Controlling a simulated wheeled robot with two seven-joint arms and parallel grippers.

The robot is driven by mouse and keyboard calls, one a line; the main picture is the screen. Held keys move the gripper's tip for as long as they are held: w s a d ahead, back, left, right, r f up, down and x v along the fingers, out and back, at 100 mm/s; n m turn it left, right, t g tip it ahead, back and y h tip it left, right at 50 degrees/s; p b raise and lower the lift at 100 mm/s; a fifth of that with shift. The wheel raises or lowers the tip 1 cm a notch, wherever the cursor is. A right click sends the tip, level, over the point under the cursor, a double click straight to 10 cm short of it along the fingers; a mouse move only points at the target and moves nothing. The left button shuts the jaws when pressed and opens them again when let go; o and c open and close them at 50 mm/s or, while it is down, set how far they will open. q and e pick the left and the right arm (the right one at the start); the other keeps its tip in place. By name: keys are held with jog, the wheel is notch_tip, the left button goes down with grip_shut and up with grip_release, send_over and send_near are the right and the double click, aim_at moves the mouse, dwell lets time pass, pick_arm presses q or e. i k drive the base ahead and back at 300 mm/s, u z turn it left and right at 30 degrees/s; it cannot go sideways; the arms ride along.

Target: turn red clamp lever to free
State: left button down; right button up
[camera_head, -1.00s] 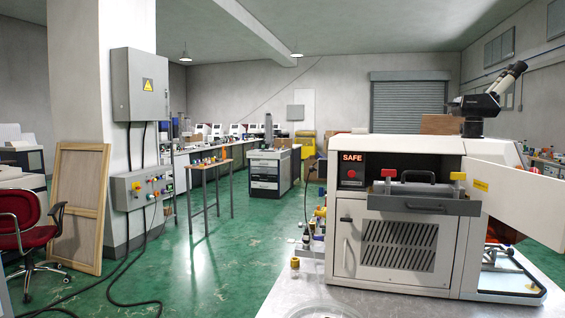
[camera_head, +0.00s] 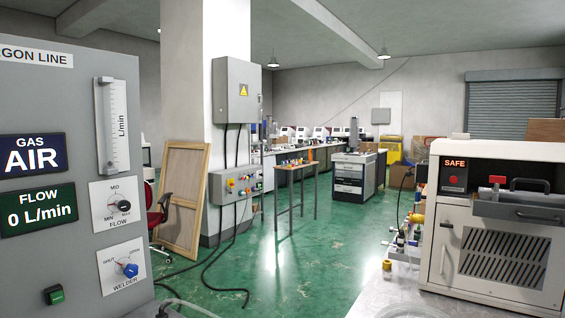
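A red lever-like part (camera_head: 497,180) sits on top of the grey front drawer (camera_head: 520,207) of the white machine (camera_head: 480,155), at the right of the head view. It stands just left of the drawer's black handle. The picture is too small to tell how the red part is turned. A lit SAFE sign (camera_head: 455,163) shows on the machine's dark panel, with a red button (camera_head: 455,180) below it. The machine's right part is cut off by the picture edge. Neither of my grippers is in view.
A grey gas panel (camera_head: 60,110) fills the left, reading GAS AIR and FLOW 0 L/min. It has a flow knob (camera_head: 119,206), a blue welder knob (camera_head: 130,270) and a green button (camera_head: 54,294). Green floor (camera_head: 290,260) lies open between panel and machine.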

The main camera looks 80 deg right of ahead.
aim_at(497, 181)
jog(key=u, duration=0.15)
jog(key=k, duration=1.35)
jog(key=z, duration=1.4)
